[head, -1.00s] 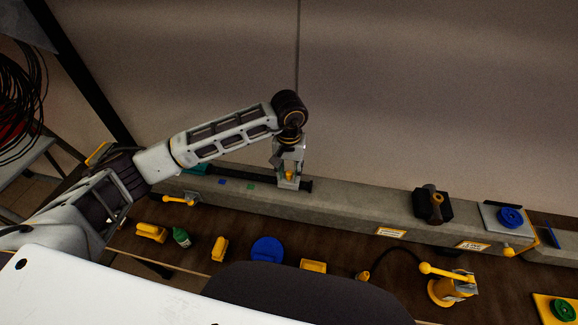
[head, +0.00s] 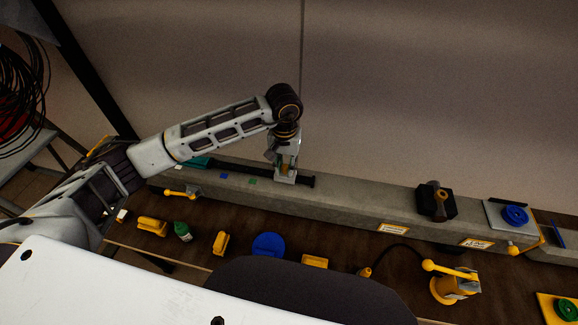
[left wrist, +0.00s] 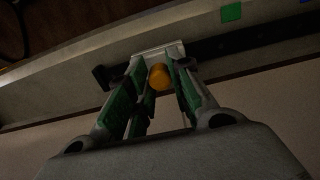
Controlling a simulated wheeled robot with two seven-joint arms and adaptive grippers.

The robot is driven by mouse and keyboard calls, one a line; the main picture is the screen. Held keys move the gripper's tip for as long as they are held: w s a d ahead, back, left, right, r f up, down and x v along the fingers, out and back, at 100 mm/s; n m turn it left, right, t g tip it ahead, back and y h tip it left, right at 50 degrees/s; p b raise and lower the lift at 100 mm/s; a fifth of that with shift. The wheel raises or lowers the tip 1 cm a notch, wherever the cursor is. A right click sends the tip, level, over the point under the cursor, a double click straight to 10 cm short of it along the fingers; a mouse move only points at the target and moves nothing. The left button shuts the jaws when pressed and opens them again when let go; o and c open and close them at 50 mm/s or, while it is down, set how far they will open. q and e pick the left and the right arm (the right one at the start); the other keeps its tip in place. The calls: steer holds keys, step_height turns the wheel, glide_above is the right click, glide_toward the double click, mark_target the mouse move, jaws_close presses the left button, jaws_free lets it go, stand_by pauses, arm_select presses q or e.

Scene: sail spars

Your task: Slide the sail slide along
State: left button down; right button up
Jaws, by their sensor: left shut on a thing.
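The sail slide (head: 286,179) is a small pale plate with an orange knob on a dark rail (head: 235,167) along the grey beam. It sits a little short of the rail's black right end stop (head: 313,182). My left gripper (head: 287,168) points down from above and is shut on the slide's knob. In the left wrist view, the orange knob (left wrist: 160,77) shows between the green-lined fingers, with the pale plate (left wrist: 160,50) behind it. A green square mark (head: 252,181) and a blue one (head: 223,176) are on the beam left of the slide. My right gripper is not in view.
A teal block (head: 194,163) is at the rail's left end. A black block with a knob (head: 436,202) stands on the beam to the right. A yellow lever device (head: 453,287) and several loose items lie on the brown bench in front. The rail between slide and marks looks clear.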

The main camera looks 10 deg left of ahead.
arm_select(q)
steer(key=shift+a+r+b, duration=0.1)
steer(key=shift+a+b, duration=1.85)
steer(key=shift+a, duration=3)
steer(key=c, duration=1.2)
jaws_free()
step_height(320, 180, up, 12)
